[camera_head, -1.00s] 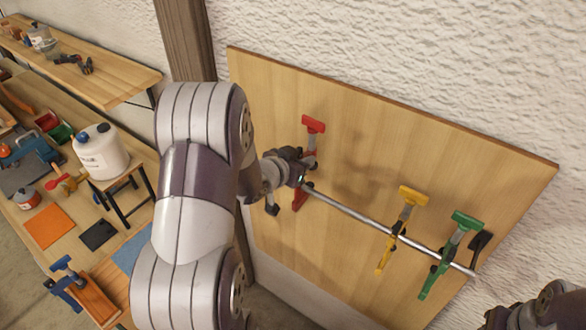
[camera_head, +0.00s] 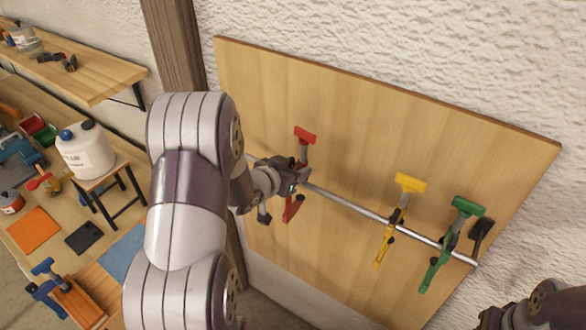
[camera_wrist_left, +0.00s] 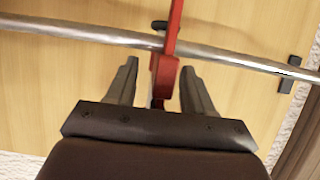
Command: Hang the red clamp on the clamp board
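The red clamp (camera_head: 304,135) is upright at the left part of the metal rail (camera_head: 345,202) on the wooden clamp board (camera_head: 340,120). In the left wrist view the red clamp (camera_wrist_left: 164,72) crosses in front of the rail (camera_wrist_left: 225,55) and appears to hang on it. My left gripper (camera_head: 292,177) is at the clamp's middle. In the left wrist view its fingers (camera_wrist_left: 160,85) stand apart on both sides of the clamp, with a gap showing at the left. My right gripper (camera_head: 508,318) is only partly in view at the lower right; its fingers are unclear.
A yellow clamp (camera_head: 409,183) and a green clamp (camera_head: 467,206) hang further right on the rail, near a black bracket (camera_head: 481,236). A workbench with a white canister (camera_head: 86,152) and tools is at the left. The rail between red and yellow clamps is free.

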